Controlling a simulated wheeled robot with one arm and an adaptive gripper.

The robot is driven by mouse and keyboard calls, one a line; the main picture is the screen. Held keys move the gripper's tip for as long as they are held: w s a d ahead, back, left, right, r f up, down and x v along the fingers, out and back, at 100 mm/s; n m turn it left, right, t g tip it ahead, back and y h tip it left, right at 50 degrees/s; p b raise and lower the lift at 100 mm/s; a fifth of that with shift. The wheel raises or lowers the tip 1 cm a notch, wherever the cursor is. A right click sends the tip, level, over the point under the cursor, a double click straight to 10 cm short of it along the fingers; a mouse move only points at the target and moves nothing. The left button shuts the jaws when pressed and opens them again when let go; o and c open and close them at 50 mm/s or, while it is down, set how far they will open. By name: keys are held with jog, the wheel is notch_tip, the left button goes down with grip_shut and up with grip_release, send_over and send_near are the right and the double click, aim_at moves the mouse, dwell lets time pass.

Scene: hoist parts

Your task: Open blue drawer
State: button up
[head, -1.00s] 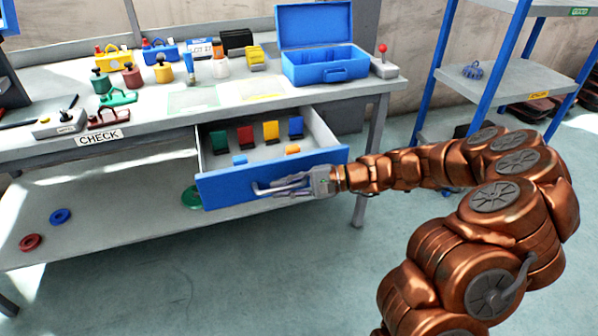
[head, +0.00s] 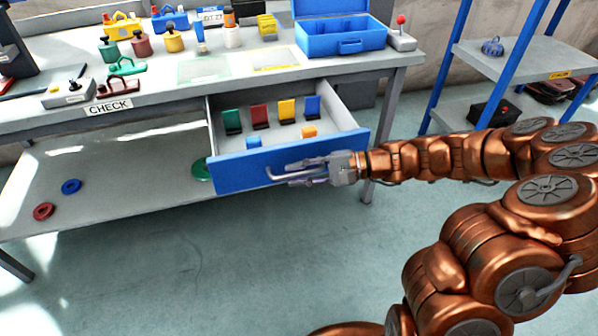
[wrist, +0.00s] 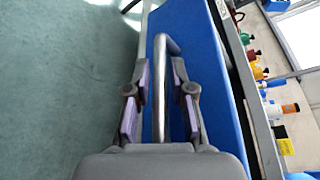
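The blue drawer (head: 235,172) under the workbench is pulled well out in the head view. Its inside shows red, green, yellow and blue pieces. A grey bar handle (head: 275,175) is on its blue front; the handle also shows in the wrist view (wrist: 160,85). My gripper (head: 302,174) is at the drawer front. In the wrist view, my gripper's two padded fingers (wrist: 160,100) stand on either side of the handle, with visible gaps between pads and bar. The fingers are open around it.
The workbench (head: 150,105) carries an open blue toolbox (head: 325,40), several coloured bottles and a joystick box (head: 401,38). A shelf rack (head: 530,60) stands at the right. A red ring (head: 43,211) and a blue ring (head: 71,186) lie on the lower shelf. The floor in front is clear.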

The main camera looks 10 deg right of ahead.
jog(key=v, duration=1.2)
dwell(0.5)
jog(key=s+a+r+n+g+h+p, duration=0.55)
jog(key=s+a+r+p, duration=0.45)
jog(key=s+r+p, duration=0.25)
jog(key=s+d+r+n+h+p, duration=0.1)
jog(key=s+d+r+h+p, duration=0.3)
jog(key=s+r+h+p, duration=0.1)
jog(key=s+d+r+n+t+h+p, duration=0.1)
jog(key=s+d+r+h+p, duration=0.3)
jog(key=s+r+p, duration=0.4)
jog(key=shift+s+d+r+n+h+p, duration=0.15)
jog(key=shift+s+d+n+h+p, duration=0.25)
jog(key=shift+s, duration=0.25)
